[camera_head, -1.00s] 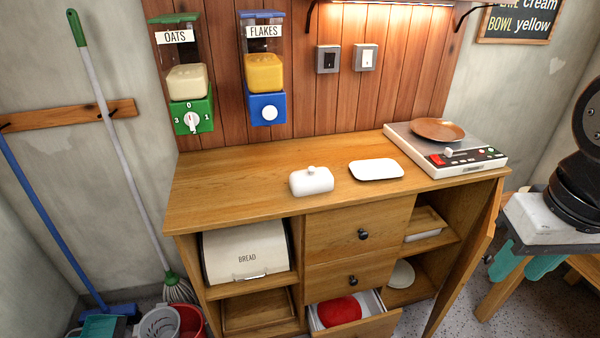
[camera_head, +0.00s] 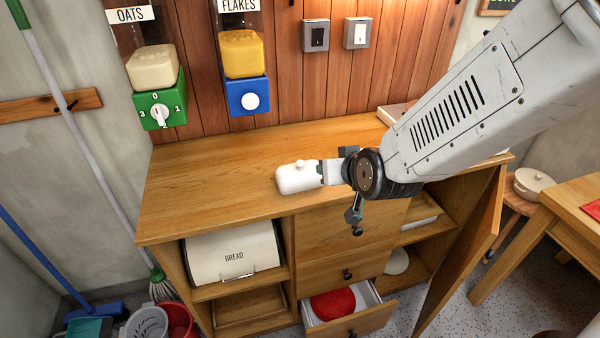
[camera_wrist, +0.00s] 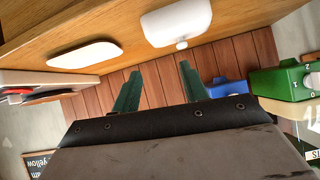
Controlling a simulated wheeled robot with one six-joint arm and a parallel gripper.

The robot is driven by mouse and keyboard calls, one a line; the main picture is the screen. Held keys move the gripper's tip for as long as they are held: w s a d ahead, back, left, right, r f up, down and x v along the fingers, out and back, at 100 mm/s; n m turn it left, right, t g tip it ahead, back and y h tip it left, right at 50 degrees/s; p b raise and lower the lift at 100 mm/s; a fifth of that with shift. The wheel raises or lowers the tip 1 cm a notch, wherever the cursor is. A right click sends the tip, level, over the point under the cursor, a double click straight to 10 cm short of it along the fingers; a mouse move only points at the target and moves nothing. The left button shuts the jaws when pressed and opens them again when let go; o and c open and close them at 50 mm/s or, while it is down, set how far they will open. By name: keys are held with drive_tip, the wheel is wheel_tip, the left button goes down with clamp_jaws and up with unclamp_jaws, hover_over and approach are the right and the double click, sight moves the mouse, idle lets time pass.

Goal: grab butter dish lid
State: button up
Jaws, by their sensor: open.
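The white butter dish lid (camera_head: 297,178), a rounded block with a small knob on top, sits on the wooden cabinet top. It shows at the top of the tilted wrist view (camera_wrist: 176,20), its knob towards my fingers. My gripper (camera_head: 324,173) is just right of the lid in the head view, partly overlapping its right end; I cannot tell if they touch. In the wrist view my gripper's two green fingers (camera_wrist: 158,75) are apart with nothing between them. A flat white dish (camera_wrist: 85,54) lies beside the lid; my arm hides it in the head view.
The cabinet top (camera_head: 205,195) is clear left of the lid. The oats dispenser (camera_head: 155,90) and flakes dispenser (camera_head: 246,75) hang behind. A drawer (camera_head: 350,318) and a cabinet door (camera_head: 465,250) stand open. A scale (camera_wrist: 45,85) is beyond the dish.

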sight(301, 163)
drive_tip(key=a+f+t, duration=0.1)
drive_tip(key=w+a+f+t, duration=0.1)
drive_tip(key=a, duration=0.1)
drive_tip(key=a+f+t, duration=0.1)
drive_tip(key=a, duration=0.1)
drive_tip(key=shift+w+a+f+n+y, duration=0.15)
drive_tip(key=shift+w+f+n+y, duration=0.15)
drive_tip(key=shift+w+n, duration=0.1)
drive_tip(key=shift+t, duration=0.3)
drive_tip(key=x, duration=0.7)
drive_tip(key=shift+w, duration=0.15)
clamp_jaws()
